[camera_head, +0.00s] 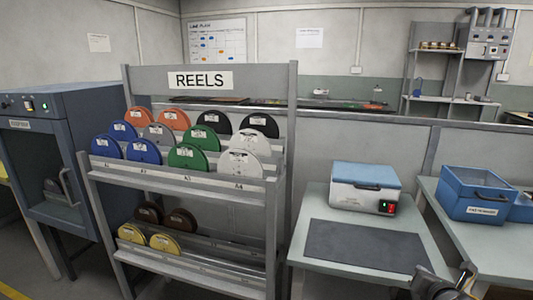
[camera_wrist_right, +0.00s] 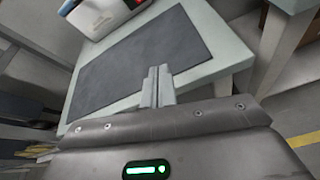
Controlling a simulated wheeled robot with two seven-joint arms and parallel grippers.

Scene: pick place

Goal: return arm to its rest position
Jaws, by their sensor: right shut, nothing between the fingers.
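My right gripper (camera_head: 464,275) shows at the bottom right of the head view, in front of the small table's right edge. In the right wrist view its two fingers (camera_wrist_right: 158,86) are together with nothing between them. Behind them in that view lie the dark mat (camera_wrist_right: 140,55) and the table's pale edge. I cannot tell how far the fingertips are from the table. My left gripper is not in view.
A reel rack (camera_head: 180,185) holds several coloured reels. A blue-lidded white machine (camera_head: 364,187) stands on the table (camera_head: 300,235) behind the bare mat (camera_head: 365,246). A blue bin (camera_head: 475,193) sits on the right bench. A dark cabinet (camera_head: 60,120) stands left.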

